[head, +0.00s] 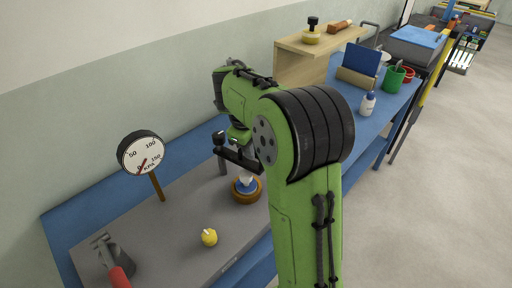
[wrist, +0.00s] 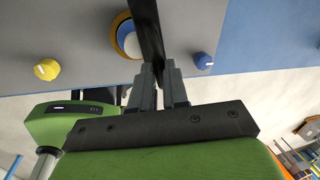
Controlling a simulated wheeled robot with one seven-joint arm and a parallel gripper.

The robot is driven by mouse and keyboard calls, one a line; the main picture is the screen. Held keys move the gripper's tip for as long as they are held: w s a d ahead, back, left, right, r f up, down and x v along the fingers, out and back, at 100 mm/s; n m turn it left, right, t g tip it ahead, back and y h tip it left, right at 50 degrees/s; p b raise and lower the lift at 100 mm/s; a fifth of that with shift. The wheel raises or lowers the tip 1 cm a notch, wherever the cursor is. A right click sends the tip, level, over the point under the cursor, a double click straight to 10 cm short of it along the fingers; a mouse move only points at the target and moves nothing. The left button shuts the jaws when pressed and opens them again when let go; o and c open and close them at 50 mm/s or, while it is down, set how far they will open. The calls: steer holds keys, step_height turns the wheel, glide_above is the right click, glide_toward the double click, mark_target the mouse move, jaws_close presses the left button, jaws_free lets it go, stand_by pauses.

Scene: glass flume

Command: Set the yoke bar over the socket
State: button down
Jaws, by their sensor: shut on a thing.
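The yoke bar (head: 236,158) is a dark bar. In the wrist view the bar (wrist: 147,28) runs from between my fingers to the top edge. My gripper (wrist: 157,85) is shut on its near end; in the head view my arm mostly hides the fingers. A round amber-rimmed fitting with a white and blue centre (head: 246,188), probably the socket, stands on the grey plate below the bar. In the wrist view the bar partly covers this fitting (wrist: 123,38). A grey post (head: 222,166) shows under the bar's far end, with a dark knob above; contact there is unclear.
The grey plate (head: 180,232) carries a pressure gauge (head: 142,153), a yellow knob (head: 209,237) and a red-handled tool (head: 118,274). A blue knob (wrist: 202,60) shows in the wrist view. A wooden shelf (head: 300,62), white bottle (head: 367,104) and green cup (head: 394,78) stand farther along the blue bench.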

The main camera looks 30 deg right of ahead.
steer(key=shift+s+a+m+b, duration=0.25)
steer(key=shift+a+m+b, duration=0.45)
steer(key=shift+a+m, duration=0.5)
steer(key=c, duration=1.1)
jaws_free()
steer(key=shift+a, duration=0.1)
steer(key=a+r+p, duration=0.1)
steer(key=r+p, duration=0.2)
steer(key=r, duration=0.2)
steer(key=a+r+p, duration=0.1)
steer(key=r+p, duration=0.2)
steer(key=r, duration=0.2)
steer(key=a+r+p, duration=0.1)
steer(key=r+p, duration=0.2)
steer(key=r, duration=0.2)
steer(key=shift+s+r, duration=0.25)
steer(key=shift+s, duration=0.1)
